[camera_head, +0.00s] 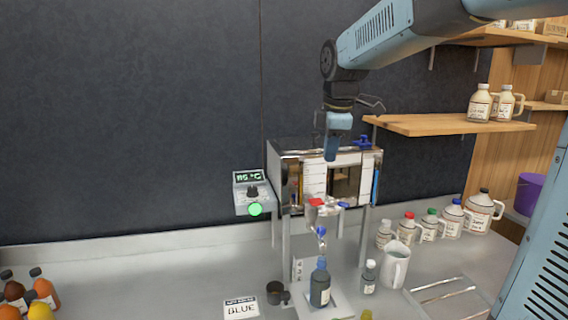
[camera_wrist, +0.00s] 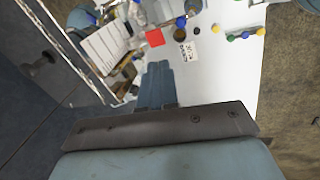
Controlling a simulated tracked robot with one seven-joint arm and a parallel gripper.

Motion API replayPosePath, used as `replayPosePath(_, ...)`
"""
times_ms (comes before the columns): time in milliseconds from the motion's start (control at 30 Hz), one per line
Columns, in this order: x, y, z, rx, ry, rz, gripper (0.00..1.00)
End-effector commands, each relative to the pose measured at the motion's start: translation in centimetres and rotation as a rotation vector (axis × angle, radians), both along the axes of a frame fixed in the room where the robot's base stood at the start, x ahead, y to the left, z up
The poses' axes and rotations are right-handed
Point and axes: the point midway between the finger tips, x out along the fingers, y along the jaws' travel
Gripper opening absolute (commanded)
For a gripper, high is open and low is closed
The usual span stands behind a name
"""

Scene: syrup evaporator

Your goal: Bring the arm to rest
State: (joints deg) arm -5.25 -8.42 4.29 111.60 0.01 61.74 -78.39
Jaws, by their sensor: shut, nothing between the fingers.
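My gripper (camera_head: 331,156) hangs from my raised blue arm in the head view, pointing down in front of the steel syrup evaporator (camera_head: 290,180). Its blue fingers are together and hold nothing. In the wrist view my gripper (camera_wrist: 158,68) also shows its fingers closed side by side, over the counter. From these views I cannot tell whether the fingertips touch the evaporator. The arm reaches in from the upper right of the head view.
A controller (camera_head: 253,194) with a lit green button is beside the evaporator. A dark blue-capped bottle (camera_head: 320,288), a dark mug (camera_head: 277,293), a BLUE card (camera_head: 241,308) and a white pitcher (camera_head: 395,268) stand below. A wooden shelf (camera_head: 440,125) juts out at right. The left counter is mostly clear.

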Motion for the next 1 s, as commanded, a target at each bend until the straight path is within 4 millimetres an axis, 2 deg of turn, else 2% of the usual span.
replayPosePath(33, -1.5, -0.7, 0.2, 0.018, -0.014, -0.072, 0.0)
replayPosePath(267, -7.9, -3.3, -0.2, 0.131, -0.065, -0.466, 0.0)
replayPosePath(600, -16.8, -6.4, -3.0, 0.345, -0.13, -1.03, 0.0)
replayPosePath(800, -20.8, -7.4, -5.2, 0.47, -0.151, -1.297, 0.0)
replayPosePath(1000, -22.4, -7.9, -6.4, 0.533, -0.159, -1.424, 0.0)
